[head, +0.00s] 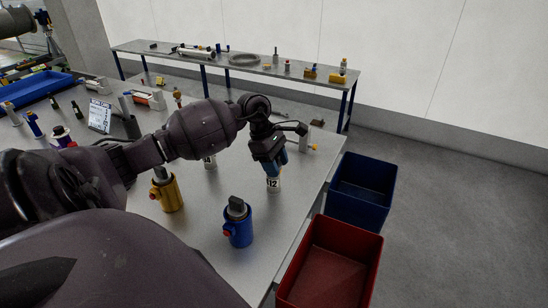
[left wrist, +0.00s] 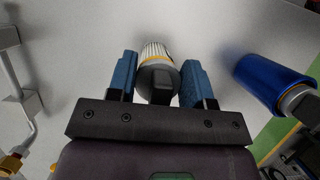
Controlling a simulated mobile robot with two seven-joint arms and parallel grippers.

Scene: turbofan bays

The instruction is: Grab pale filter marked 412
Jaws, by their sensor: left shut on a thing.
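The pale filter (head: 273,184) marked "12" on its visible side stands upright on the grey table near its right edge; any further digit is hidden. My left gripper (head: 270,165) comes down on it from above and is shut on its upper part. In the left wrist view the filter (left wrist: 154,52), with a ribbed white body, yellow band and dark cap, sits between the blue fingers of the left gripper (left wrist: 160,85). Another pale filter (head: 210,161) stands partly hidden behind my left arm. My right gripper is not in view.
A blue canister (head: 238,226) and a yellow canister (head: 167,190) stand left of the filter; the blue one (left wrist: 268,80) also shows in the wrist view. A blue bin (head: 362,190) and a red bin (head: 331,262) stand beyond the table's right edge.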

